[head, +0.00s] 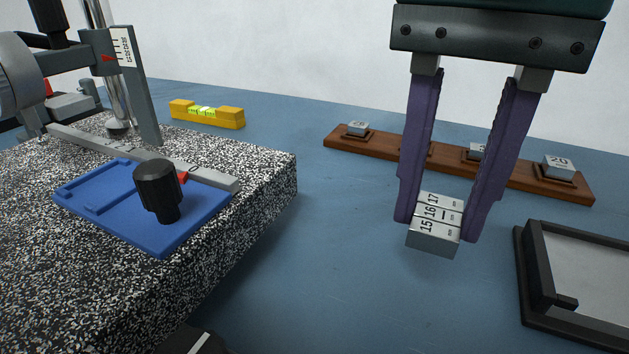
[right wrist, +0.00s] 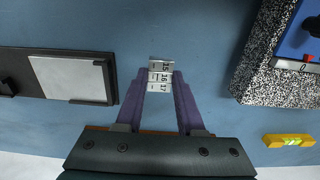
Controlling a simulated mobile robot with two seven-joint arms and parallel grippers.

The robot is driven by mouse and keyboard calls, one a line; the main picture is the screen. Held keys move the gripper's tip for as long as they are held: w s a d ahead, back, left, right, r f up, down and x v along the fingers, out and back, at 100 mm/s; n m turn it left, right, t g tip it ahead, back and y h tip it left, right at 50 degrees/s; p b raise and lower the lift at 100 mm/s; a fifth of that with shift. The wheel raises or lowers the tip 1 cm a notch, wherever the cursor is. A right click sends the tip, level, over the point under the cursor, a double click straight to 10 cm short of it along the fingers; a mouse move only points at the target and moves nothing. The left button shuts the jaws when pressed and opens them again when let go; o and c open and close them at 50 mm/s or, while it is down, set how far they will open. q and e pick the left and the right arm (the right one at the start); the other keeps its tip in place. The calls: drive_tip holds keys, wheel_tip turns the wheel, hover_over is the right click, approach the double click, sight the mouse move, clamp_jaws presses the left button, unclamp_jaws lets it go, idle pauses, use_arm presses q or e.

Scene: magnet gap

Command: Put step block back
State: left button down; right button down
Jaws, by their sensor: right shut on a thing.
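The step block (head: 433,238) is a small silver metal block with stepped faces marked 15, 16 and 17. My right gripper (head: 437,222) is shut on it, with one purple finger on each side. The block is held in front of the wooden rack (head: 456,166). In the right wrist view the step block (right wrist: 160,75) shows between the fingertips of my right gripper (right wrist: 160,78). The rack holds silver blocks at its left end, right of its middle and at its right end, the last marked 20. My fingers hide parts of the rack. My left gripper is not in view.
A speckled granite plate (head: 272,175) fills the left, bearing a blue tray (head: 150,235) with a black knob and a gauge stand (head: 140,90). A yellow level (head: 207,113) lies behind. A black-framed tray (head: 535,285) is at right. Blue table between is clear.

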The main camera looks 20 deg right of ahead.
sight(416, 288)
wheel_tip(416, 288, down, 6)
drive_tip(key=b, duration=0.3)
drive_tip(key=shift+r, duration=0.1)
drive_tip(key=c, duration=0.5)
unclamp_jaws()
